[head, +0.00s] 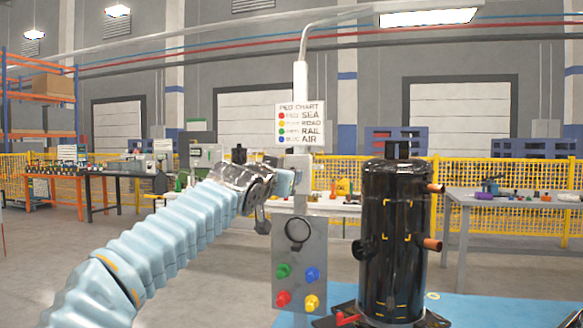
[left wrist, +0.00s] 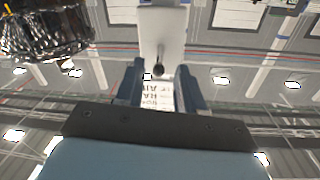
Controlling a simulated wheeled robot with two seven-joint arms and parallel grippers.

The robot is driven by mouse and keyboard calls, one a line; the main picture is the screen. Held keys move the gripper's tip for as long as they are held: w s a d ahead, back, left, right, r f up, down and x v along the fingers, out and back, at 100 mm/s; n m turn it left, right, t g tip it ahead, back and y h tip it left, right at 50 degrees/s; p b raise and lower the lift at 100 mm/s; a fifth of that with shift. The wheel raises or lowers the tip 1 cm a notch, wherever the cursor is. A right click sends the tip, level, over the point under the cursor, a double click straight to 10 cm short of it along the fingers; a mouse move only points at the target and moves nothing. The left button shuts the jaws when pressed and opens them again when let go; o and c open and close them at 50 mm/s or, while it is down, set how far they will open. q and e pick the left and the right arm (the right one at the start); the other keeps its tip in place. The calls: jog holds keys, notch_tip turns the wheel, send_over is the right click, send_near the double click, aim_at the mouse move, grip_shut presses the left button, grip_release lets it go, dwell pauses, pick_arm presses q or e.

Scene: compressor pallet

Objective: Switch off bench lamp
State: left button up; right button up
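The bench lamp (head: 428,18) hangs from an arm at the top of a pale post (head: 300,95), and its panel glows white. My left gripper (head: 286,182) is beside the post, just below the peg chart, partly hidden by its own wrist. In the left wrist view the two blue fingers of my left gripper (left wrist: 159,88) stand apart. A small dark knob (left wrist: 158,70) on a pale plate (left wrist: 163,30) shows between them, seemingly the lamp switch. I cannot tell whether a finger touches it.
A grey panel (head: 300,262) below holds green, blue, red and yellow pegs. The black compressor cylinder (head: 392,240) stands right of the post on a blue surface (head: 480,312). The peg chart (head: 300,124) is on the post. Yellow fencing (head: 480,180) and benches are behind.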

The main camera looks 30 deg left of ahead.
pick_arm(q)
jog(key=shift+w+a+p, duration=0.2)
jog(key=shift+w+p, duration=0.1)
jog(key=shift+w, duration=1.25)
pick_arm(e)
jog(key=shift+r, duration=0.5)
pick_arm(q)
jog(key=shift+c, duration=0.5)
grip_shut()
jog(key=shift+f+b, duration=0.15)
jog(key=shift+b, duration=0.2)
jog(key=shift+w+a+f+m+t+y+b, duration=0.1)
jog(key=shift+f+m+t+b, duration=0.3)
jog(key=shift+t+b, duration=2.1)
jog(key=shift+w+d+f+m+t+y+b, duration=0.15)
jog(key=shift+f+t+b, duration=0.55)
jog(key=shift+b, duration=3.55)
jog(key=shift+w+a+f+m+t+y+b, duration=0.2)
jog(key=shift+f+t+b, duration=0.3)
jog(key=shift+t+b, duration=2)
pick_arm(e)
notch_tip(320, 180, down, 21)
jog(key=d+b, duration=0.1)
jog(key=shift+w+d+r+b, duration=0.2)
jog(key=shift+w+d+b, duration=0.15)
jog(key=shift+d+b, duration=0.05)
pick_arm(q)
jog(key=shift+s+g+h, duration=0.1)
jog(key=shift+g+h, duration=0.25)
jog(key=shift+g, duration=0.35)
